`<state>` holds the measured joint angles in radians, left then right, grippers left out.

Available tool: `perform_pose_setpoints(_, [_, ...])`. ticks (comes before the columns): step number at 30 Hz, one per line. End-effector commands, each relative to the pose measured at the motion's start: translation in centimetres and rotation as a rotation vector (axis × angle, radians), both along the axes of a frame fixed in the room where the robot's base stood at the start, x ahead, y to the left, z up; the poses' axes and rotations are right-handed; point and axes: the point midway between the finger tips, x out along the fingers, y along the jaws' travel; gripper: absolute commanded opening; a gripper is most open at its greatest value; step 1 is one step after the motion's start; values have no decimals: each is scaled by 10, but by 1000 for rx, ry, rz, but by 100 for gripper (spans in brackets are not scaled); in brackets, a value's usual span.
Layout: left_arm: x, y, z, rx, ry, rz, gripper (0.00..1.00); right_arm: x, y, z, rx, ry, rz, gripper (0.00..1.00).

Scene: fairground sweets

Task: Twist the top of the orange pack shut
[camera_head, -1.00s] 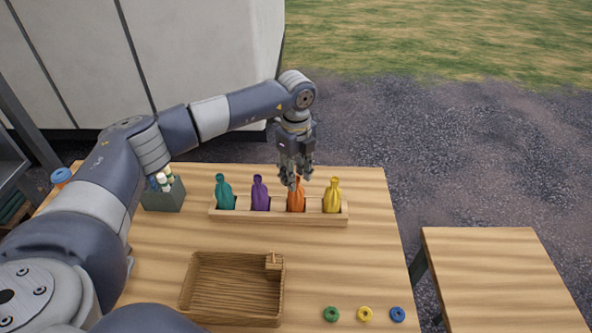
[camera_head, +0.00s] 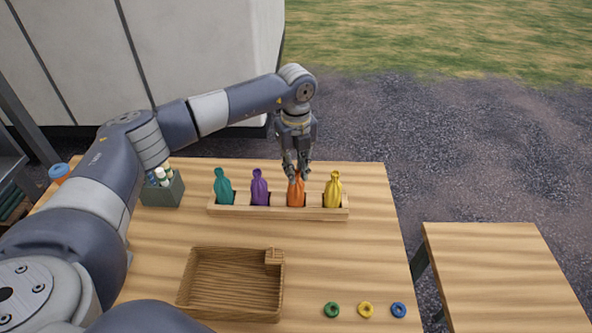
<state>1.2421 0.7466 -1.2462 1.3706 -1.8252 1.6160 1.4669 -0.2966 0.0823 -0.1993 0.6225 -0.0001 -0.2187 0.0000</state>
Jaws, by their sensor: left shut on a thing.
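The orange pack (camera_head: 296,194) stands upright in a slot of the long wooden rack (camera_head: 278,213), between the purple and yellow packs. My left gripper (camera_head: 296,176) comes down from above and is shut on the top of the orange pack. Its fingers hide most of the pack's neck, so I cannot tell how far the top is twisted. My right gripper is not in the view.
Teal (camera_head: 223,187), purple (camera_head: 259,188) and yellow (camera_head: 333,189) packs share the rack. A grey holder (camera_head: 163,193) with white-capped items stands left. A wooden tray (camera_head: 182,287) and green (camera_head: 332,310), yellow (camera_head: 366,310) and blue (camera_head: 398,310) rings lie nearer. The table's middle is clear.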

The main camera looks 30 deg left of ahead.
Motion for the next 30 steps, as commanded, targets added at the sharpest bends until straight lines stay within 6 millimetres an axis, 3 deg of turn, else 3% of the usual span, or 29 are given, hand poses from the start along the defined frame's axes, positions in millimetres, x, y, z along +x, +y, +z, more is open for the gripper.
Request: perform_pose_setpoints(30, [0, 0, -2, -1, 1, -1273, 6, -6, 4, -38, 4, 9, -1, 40])
